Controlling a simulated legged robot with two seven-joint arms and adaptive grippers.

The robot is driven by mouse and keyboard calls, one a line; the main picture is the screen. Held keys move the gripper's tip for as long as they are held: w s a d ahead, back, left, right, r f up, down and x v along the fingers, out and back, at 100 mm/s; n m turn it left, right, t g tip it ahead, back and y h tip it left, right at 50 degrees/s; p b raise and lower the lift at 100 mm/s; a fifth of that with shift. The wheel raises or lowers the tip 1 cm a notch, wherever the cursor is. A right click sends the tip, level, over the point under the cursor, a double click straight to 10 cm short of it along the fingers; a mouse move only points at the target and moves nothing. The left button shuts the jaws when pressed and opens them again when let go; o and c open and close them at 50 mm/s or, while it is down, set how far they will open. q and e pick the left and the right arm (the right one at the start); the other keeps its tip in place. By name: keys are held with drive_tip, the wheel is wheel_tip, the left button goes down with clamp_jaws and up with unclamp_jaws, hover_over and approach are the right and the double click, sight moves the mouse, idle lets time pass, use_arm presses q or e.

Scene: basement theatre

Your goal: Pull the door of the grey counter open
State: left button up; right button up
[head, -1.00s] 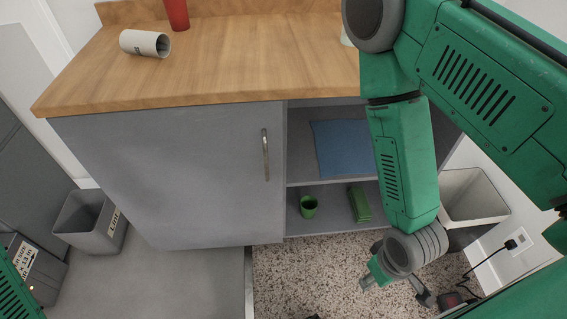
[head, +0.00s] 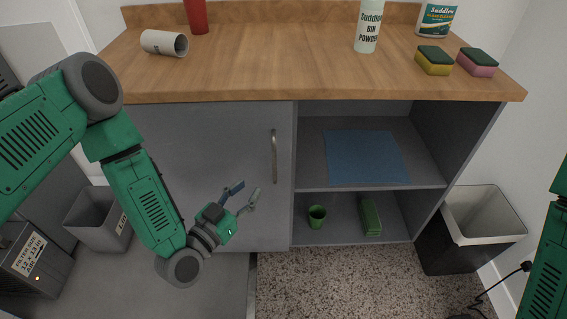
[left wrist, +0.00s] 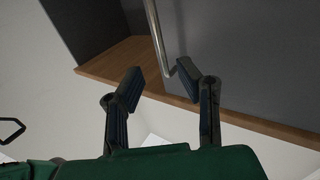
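The grey counter's door (head: 215,140) is shut, flush with the counter's front. Its upright metal handle (head: 274,157) sits near the door's right edge. My left gripper (head: 246,191) is open and empty in front of the door, below and left of the handle. In the left wrist view the handle (left wrist: 155,35) runs up from between the two open fingertips (left wrist: 160,84). Its bent end is close to the right fingertip; I cannot tell whether they touch. My right gripper is out of view; only part of my right arm shows at the right edge.
Open shelves (head: 370,185) right of the door hold a blue mat (head: 365,157), a green cup (head: 317,216) and a green block (head: 371,217). Bins stand left (head: 98,220) and right (head: 470,235). Bottles, sponges and a paper-coloured tube (head: 164,43) are on the countertop.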

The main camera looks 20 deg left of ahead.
use_arm(q)
drive_tip(key=b, duration=0.2)
hover_over(275, 180)
drive_tip(key=shift+w+a, duration=0.15)
drive_tip(key=shift+w, duration=0.2)
drive_tip(key=shift+c, duration=0.5)
clamp_jaws()
